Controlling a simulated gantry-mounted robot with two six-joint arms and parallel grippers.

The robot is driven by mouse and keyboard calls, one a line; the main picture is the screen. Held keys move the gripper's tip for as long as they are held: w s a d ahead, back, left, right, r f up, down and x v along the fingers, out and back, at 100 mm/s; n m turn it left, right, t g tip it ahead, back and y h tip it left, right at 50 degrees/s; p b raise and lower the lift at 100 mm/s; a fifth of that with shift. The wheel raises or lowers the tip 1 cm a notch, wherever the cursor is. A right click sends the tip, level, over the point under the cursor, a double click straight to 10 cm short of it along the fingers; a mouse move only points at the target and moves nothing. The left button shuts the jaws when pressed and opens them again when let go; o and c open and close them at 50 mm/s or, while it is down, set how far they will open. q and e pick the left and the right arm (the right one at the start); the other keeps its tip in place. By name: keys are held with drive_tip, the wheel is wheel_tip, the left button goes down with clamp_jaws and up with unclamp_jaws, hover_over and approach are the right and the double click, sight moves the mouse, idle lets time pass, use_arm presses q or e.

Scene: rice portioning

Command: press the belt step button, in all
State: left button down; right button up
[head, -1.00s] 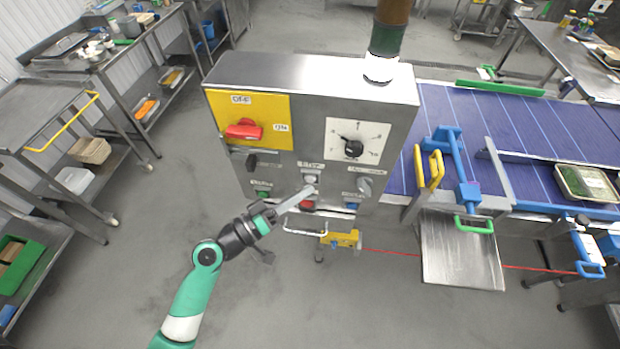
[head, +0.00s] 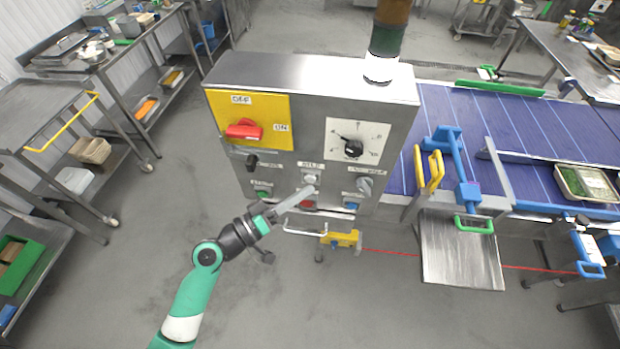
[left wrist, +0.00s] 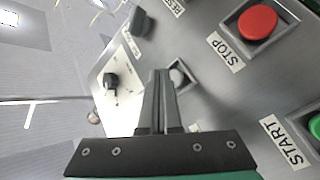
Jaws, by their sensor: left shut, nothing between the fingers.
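The step button (head: 311,179) is a small pale button under its label (head: 310,166) on the front of the steel control box (head: 305,70). In the left wrist view the fingertips (left wrist: 160,73) point at the panel beside the pale button. I cannot tell whether they touch it. My right gripper is not in view.
A red stop button (left wrist: 258,22) and a green start button (left wrist: 315,125) sit close by on the panel. A red switch (head: 244,130), a dial (head: 353,148) and a blue button (head: 351,206) share the box. The purple belt (head: 500,120) lies to the right.

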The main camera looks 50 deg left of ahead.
use_arm(q)
drive_tip(key=shift+w+a, duration=0.1)
idle(0.4)
drive_tip(key=shift+w+a, duration=0.15)
drive_tip(key=shift+w, duration=0.1)
